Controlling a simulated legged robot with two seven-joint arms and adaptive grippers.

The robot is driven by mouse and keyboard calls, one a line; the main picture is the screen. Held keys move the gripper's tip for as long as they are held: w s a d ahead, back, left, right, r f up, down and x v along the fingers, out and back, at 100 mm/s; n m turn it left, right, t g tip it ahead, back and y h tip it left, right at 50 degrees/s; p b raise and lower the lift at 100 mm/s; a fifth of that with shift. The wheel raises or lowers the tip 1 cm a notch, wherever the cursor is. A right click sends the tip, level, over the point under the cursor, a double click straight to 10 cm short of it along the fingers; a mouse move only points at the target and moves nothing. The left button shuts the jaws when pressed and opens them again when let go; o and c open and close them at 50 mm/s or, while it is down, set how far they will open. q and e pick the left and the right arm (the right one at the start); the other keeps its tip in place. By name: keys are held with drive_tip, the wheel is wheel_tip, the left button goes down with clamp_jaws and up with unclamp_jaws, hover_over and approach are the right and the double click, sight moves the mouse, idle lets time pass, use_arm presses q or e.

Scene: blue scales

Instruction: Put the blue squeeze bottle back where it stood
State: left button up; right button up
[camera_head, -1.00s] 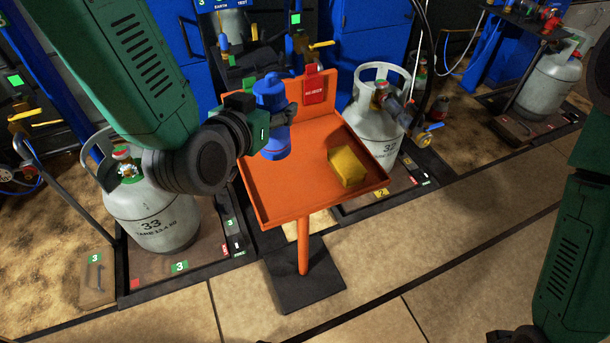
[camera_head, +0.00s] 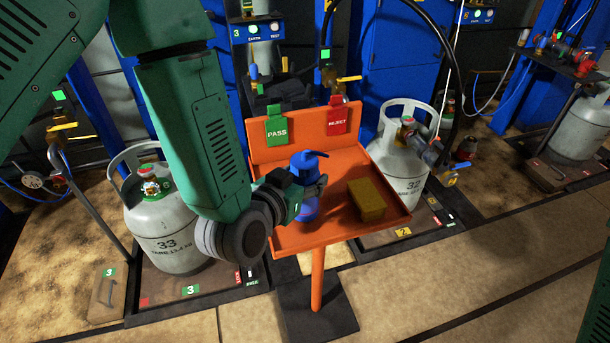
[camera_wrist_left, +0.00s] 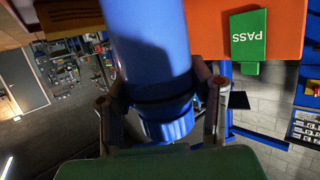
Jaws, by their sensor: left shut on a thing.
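The blue squeeze bottle (camera_head: 308,163) is upright, with its blue nozzle top up, over the left part of the orange tray (camera_head: 300,240). My left gripper (camera_head: 314,188) comes in from the left and is shut around the bottle's middle. The fingers hide part of the bottle, and I cannot tell whether its base touches the tray. In the left wrist view the bottle (camera_wrist_left: 150,45) fills the space between the two fingers (camera_wrist_left: 164,92). My right gripper is out of view.
A yellow block (camera_head: 368,200) lies on the tray's right side. A green PASS tag (camera_head: 277,125) and a red REJECT tag (camera_head: 337,116) hang on the tray's backboard. Grey cylinders stand left (camera_head: 165,235) and right (camera_head: 400,160) of the tray.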

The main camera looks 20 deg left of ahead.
use_arm(q)
drive_tip(key=o, duration=1)
drive_tip(key=shift+f, duration=0.15)
drive_tip(key=o, duration=0.4)
drive_tip(key=shift+a, duration=0.8)
drive_tip(key=shift+d+r, duration=0.15)
drive_tip(key=shift+r, duration=0.05)
drive_tip(key=p+v, duration=0.2)
drive_tip(key=v, duration=0.2)
drive_tip(key=p+v, duration=0.6)
drive_tip(key=v, duration=0.1)
drive_tip(key=shift+s+d, duration=0.25)
drive_tip(key=shift+s, duration=0.2)
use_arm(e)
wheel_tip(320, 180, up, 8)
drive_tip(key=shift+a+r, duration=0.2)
